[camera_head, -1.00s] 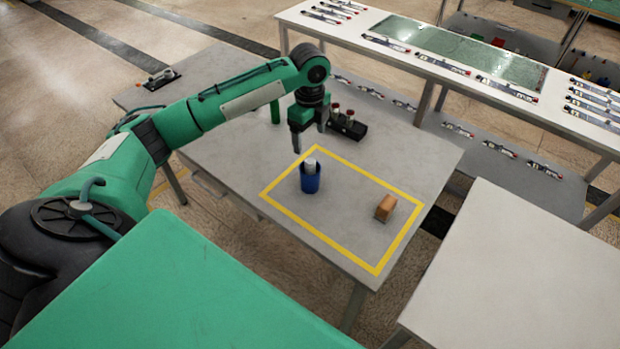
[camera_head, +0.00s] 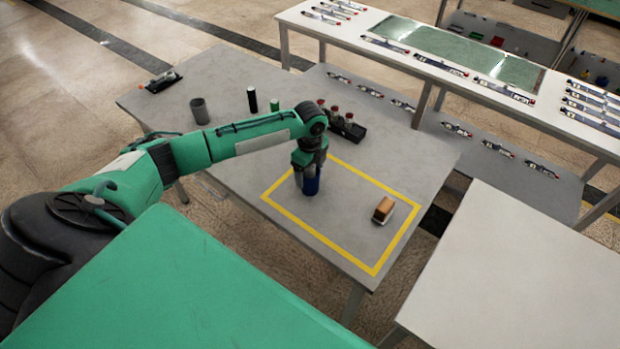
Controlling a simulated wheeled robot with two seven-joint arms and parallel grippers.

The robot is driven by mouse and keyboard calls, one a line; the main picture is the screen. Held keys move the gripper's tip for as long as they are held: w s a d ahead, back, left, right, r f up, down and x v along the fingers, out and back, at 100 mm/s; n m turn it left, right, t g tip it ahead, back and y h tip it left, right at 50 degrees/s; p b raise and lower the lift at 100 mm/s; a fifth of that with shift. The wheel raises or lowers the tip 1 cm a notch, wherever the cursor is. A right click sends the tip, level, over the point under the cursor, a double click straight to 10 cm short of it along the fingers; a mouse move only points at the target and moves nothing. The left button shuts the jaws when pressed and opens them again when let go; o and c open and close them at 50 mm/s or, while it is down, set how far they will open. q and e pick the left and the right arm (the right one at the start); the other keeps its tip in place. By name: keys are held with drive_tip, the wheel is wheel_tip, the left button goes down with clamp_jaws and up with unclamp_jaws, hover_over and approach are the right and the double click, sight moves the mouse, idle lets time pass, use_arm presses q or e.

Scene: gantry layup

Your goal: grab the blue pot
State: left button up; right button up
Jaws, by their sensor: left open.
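The blue pot (camera_head: 312,186) stands upright on the grey table, inside the yellow taped rectangle near its left side. My left gripper (camera_head: 308,180) points down right at the pot, with its fingers around or just in front of the upper part. The gripper is open. It hides the top of the pot and the white item seen in it before. Whether the fingers touch the pot cannot be told. My right gripper is not in view.
A black rack with bottles (camera_head: 342,124), a grey cup (camera_head: 200,111), a dark cylinder (camera_head: 252,100) and a green cylinder (camera_head: 274,105) stand farther back. The rectangle's middle is clear.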

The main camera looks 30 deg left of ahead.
use_arm(q)
drive_tip(key=shift+f, duration=0.3)
drive_tip(key=c, duration=1.1)
drive_tip(key=shift+o, duration=0.2)
drive_tip(key=shift+r, duration=0.1)
